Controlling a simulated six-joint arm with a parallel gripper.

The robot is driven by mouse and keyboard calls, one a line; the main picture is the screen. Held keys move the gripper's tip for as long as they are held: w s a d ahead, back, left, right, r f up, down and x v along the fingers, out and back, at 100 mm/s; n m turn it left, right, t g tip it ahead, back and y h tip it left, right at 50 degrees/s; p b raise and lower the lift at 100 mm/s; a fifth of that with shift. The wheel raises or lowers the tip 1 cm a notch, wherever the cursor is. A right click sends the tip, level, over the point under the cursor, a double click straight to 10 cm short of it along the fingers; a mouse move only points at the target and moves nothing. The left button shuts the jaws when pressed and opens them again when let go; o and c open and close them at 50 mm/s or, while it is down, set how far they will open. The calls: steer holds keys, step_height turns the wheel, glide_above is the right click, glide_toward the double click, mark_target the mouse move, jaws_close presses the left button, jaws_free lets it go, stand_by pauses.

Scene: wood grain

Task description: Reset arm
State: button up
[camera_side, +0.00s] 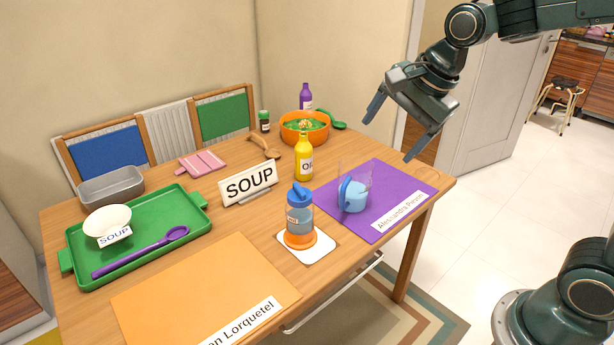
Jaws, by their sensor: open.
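My gripper (396,132) is in the upper right of the side view. Its two fingers are spread wide, with nothing between them. It hangs above and to the right of the table's right end, higher than the things on the table and apart from them. My arm reaches in from the top right corner.

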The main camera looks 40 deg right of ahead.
steer(key=s+d+n, duration=0.1)
steer(key=s+n, duration=1.5)
steer(key=s, duration=0.1)
steer(key=shift+d+n+t+h, duration=0.3)
steer(key=shift+d+n, duration=0.05)
steer(key=shift+n, duration=0.05)
steer(key=shift+o, duration=0.4)
steer(key=shift+f, duration=0.1)
